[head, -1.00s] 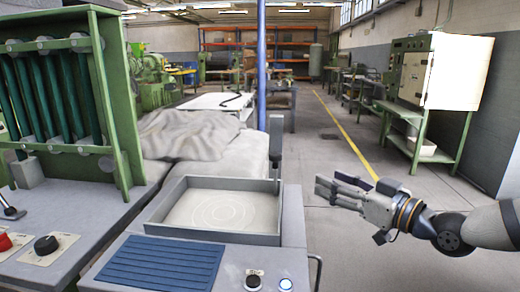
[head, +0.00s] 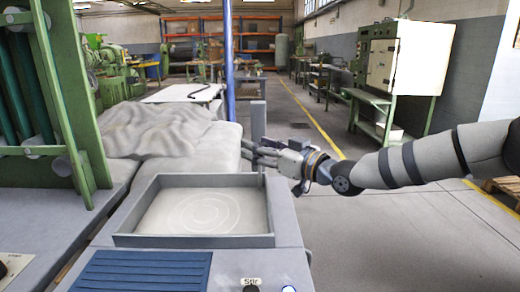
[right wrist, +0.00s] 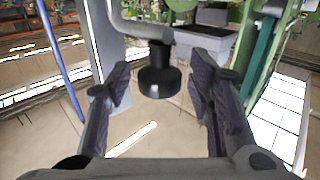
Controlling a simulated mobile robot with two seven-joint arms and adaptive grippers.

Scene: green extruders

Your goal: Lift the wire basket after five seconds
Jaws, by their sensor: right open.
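No wire basket can be made out in either view. A shallow grey square basin (head: 126,225) with pale liquid-like contents and faint rings stands on the grey machine in the head view. My right gripper (head: 255,153) is beyond the basin's far right corner, beside a grey upright post (head: 258,122). In the right wrist view, my right gripper (right wrist: 160,90) is open, fingers apart. A black knob-like part (right wrist: 160,75) on a bent grey tube (right wrist: 142,30) shows between the fingers; whether they touch it cannot be told. My left gripper is not in view.
A green extruder frame (head: 75,110) rises at the left. A blue ribbed mat (head: 145,270) and a control labelled Stir (head: 251,281) lie in front of the basin. Draped grey cloth (head: 150,130) is behind it. Open floor (head: 390,225) lies to the right.

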